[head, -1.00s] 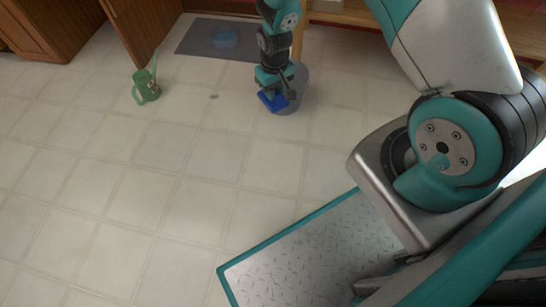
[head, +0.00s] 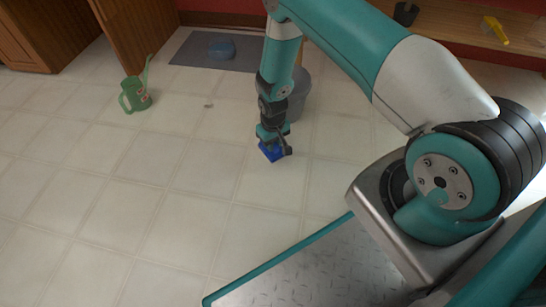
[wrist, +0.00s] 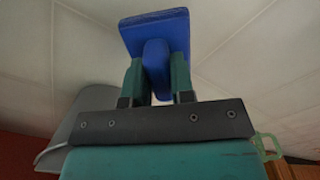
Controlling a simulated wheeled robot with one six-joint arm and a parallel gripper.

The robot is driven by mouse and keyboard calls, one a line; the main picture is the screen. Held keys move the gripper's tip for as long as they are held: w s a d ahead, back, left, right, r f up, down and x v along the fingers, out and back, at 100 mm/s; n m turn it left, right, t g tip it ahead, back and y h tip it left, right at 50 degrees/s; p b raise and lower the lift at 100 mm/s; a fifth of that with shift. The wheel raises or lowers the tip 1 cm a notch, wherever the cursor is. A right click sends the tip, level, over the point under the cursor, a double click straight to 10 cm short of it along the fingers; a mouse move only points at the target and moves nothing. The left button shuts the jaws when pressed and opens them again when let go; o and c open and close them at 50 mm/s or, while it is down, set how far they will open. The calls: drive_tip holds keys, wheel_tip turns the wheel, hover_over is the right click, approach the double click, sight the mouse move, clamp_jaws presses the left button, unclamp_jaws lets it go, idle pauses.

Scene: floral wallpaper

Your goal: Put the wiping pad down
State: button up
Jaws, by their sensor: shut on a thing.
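The wiping pad (head: 270,152) is blue, with a flat plate and a raised grip. In the wrist view the pad (wrist: 155,30) shows its plate beyond the fingers, with its grip between them. My gripper (head: 271,138) points down in the head view and is shut on the pad's grip. In the wrist view both fingers of my gripper (wrist: 156,80) press the grip from either side. The pad is at or close to the floor; I cannot tell whether it touches.
A grey bin (head: 299,95) stands just behind my arm. A green watering can (head: 136,95) stands on the tiled floor to the left. Floor in front and left is clear.

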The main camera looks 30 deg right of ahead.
drive_tip(key=shift+f+b, duration=1.25)
drive_tip(key=shift+f, duration=1.2)
drive_tip(key=shift+f, duration=0.15)
drive_tip(key=o, duration=0.9)
